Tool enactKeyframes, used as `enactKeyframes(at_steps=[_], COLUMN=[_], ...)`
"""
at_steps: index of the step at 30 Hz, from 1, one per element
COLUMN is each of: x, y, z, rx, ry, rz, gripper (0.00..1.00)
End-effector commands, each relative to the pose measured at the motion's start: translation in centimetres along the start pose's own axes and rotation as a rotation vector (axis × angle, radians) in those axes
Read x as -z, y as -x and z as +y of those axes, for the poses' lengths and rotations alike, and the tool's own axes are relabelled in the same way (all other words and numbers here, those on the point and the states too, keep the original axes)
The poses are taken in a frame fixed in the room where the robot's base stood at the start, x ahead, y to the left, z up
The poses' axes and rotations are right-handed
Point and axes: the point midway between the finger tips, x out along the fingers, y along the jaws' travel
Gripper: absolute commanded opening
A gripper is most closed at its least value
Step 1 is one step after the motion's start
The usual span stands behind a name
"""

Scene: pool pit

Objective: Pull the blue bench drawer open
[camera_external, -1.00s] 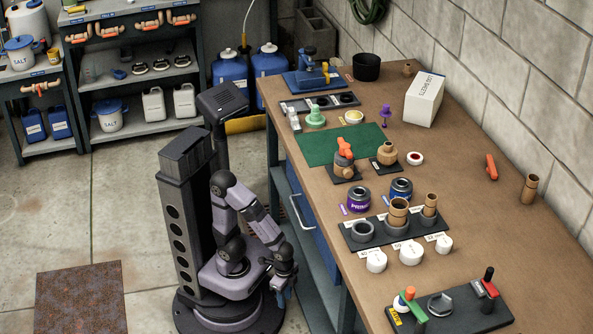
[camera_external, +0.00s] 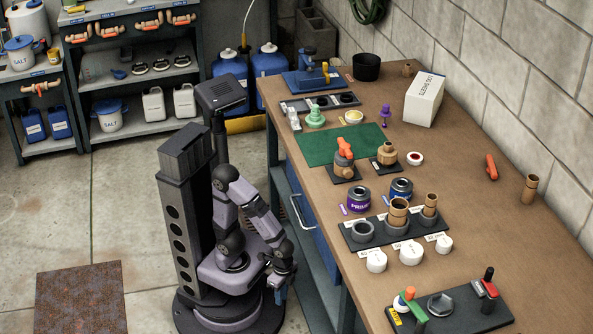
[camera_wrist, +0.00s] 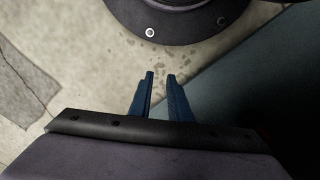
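The blue bench drawer (camera_external: 325,240) is set under the workbench top, on the side facing my arm. Its front looks closed, flush with the bench, and a pale bar handle (camera_external: 296,212) stands out from it. My gripper (camera_external: 280,290) hangs low beside the bench, below and in front of the drawer, pointing down and apart from the handle. In the wrist view my gripper (camera_wrist: 160,76) shows two blue fingers with a gap between them and nothing held. The drawer and handle are not seen in the wrist view.
The workbench (camera_external: 460,205) carries pipe fittings, cans, white caps and a green mat (camera_external: 340,145). A lower shelf (camera_external: 318,272) runs under the drawer. A shelving rack (camera_external: 140,75) stands at the back left. A rusty plate (camera_external: 82,298) lies on the open floor at left.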

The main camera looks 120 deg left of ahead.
Motion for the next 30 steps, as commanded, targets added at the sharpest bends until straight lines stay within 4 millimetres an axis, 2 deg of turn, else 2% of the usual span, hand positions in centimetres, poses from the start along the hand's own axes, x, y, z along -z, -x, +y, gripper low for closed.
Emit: enactKeyframes(at_steps=[1, 18, 24, 30], x=[-0.2, -3.4, -4.0, -3.9], y=[2.2, 15.4, 19.9, 24.1], z=[0.8, 9.3, 11.6, 12.9], rx=[-0.014, -0.207, -0.258, -0.281], ry=[-0.025, -0.35, -0.436, -0.498], rz=[-0.016, -0.175, -0.194, -0.182], gripper=[0.17, 0.17, 0.17, 0.17])
